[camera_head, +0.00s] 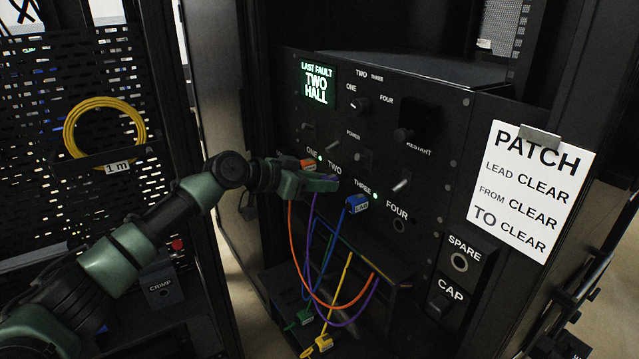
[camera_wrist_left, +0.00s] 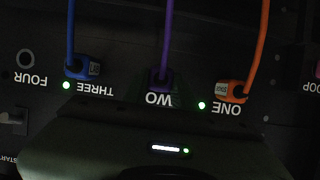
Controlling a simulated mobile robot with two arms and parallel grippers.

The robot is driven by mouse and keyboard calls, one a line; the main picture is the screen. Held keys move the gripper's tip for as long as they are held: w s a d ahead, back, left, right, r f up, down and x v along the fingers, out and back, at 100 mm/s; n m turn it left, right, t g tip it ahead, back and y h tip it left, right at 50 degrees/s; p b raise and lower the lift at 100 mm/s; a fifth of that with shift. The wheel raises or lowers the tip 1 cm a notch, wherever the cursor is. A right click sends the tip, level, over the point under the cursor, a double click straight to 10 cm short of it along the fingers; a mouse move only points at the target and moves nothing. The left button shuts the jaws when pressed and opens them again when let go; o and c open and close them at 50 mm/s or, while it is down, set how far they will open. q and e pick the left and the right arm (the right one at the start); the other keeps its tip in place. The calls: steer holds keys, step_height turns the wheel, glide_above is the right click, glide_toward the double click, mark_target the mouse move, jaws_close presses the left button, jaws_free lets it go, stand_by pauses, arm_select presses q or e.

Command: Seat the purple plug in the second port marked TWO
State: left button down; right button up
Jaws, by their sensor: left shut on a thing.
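My left gripper (camera_head: 322,183) is at the panel, just below the label TWO, shut on the purple plug. The plug is mostly hidden behind the gripper in the head view; its purple cable (camera_head: 309,232) hangs below. In the left wrist view the purple plug (camera_wrist_left: 160,80) is at the label TWO (camera_wrist_left: 164,99), covering part of the word. The port marked TWO is hidden, and I cannot tell how deep the plug sits. My right gripper is not in view.
An orange plug (camera_wrist_left: 231,91) is at ONE and a blue plug (camera_head: 356,204) at THREE, each beside a green light. FOUR (camera_head: 398,226) is empty. Green (camera_head: 303,317) and yellow plugs (camera_head: 322,343) hang below. The PATCH sheet (camera_head: 530,190) is at right.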

arm_select(q)
steer(key=c, duration=1.1)
jaws_free()
steer(key=shift+d, duration=0.1)
steer(key=shift+o, duration=0.2)
steer(key=shift+s+a+r, duration=0.15)
steer(key=shift+s+a, duration=0.05)
steer(key=shift+a, duration=0.2)
steer(key=b+v, duration=0.1)
steer(key=v, duration=0.5)
steer(key=shift+s+a+r, duration=0.25)
